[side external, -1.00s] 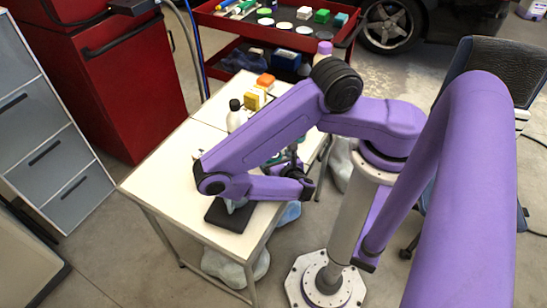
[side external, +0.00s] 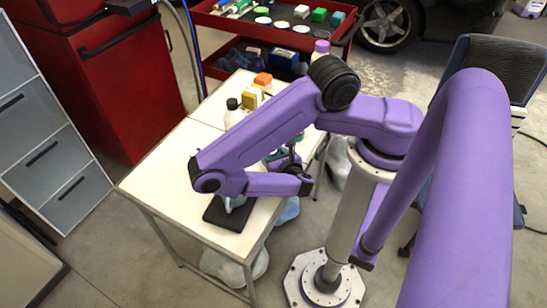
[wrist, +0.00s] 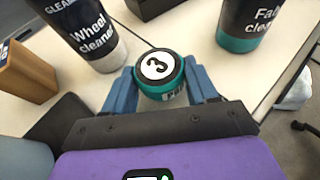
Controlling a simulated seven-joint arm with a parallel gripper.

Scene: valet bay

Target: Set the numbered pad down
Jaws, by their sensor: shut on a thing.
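The numbered pad (wrist: 160,72) is a short round piece with teal sides and a black top. In the side view my purple arm mostly hides the gripper, and I cannot make out the pad there.
A wheel cleaner bottle (wrist: 88,30) stands beyond the pad to the left, and a second cleaner bottle (wrist: 250,25) to the right. A brown block (wrist: 25,72) is at far left. A black mat (side external: 226,218) lies on the table's near end. The table's left side (side external: 165,165) is clear.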

